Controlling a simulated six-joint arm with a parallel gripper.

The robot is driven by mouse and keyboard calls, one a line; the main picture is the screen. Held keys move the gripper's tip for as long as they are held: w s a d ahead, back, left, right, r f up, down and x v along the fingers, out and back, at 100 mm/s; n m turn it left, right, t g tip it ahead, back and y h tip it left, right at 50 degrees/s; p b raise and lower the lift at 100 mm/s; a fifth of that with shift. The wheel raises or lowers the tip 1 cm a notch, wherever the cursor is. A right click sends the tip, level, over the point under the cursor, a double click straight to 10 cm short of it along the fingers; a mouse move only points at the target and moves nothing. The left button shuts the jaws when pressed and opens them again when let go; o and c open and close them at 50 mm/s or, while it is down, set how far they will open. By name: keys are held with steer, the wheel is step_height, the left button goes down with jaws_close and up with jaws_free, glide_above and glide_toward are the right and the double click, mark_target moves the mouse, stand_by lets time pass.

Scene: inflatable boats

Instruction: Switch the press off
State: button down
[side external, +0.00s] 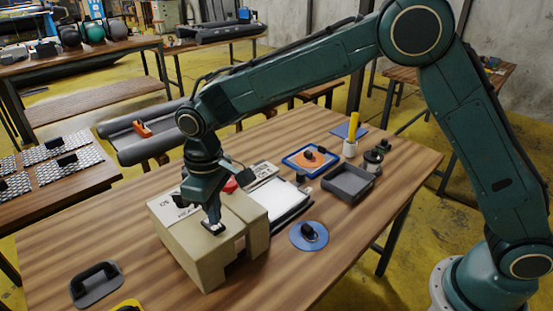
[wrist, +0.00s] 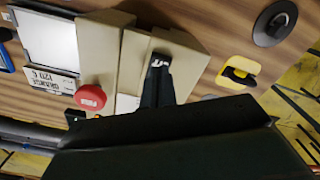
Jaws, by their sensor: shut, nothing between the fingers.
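The press is a beige box (side external: 192,253) on the wooden table, with dark lettering on its top. It also shows in the wrist view (wrist: 190,62). A red round knob (side external: 230,185) stands on it, partly behind my gripper; in the wrist view the red knob (wrist: 90,97) is in full sight, left of my fingers. My gripper (side external: 213,226) is shut and empty, pointing down at the press top near its front edge. A small dark part with white marks (wrist: 159,62) shows at my fingertips, probably a switch. Its position and whether I touch it are unclear.
A white plate (side external: 285,202) lies beside the press. A blue disc with a black ring (side external: 309,236), a grey tray (side external: 350,183) and a blue-framed tray (side external: 311,160) are to the right. A dark handled pad (side external: 97,284) lies front left.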

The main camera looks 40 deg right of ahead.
mark_target(217, 227)
steer(key=shift+f, duration=1)
stand_by(0.5)
steer(key=shift+r, duration=3.5)
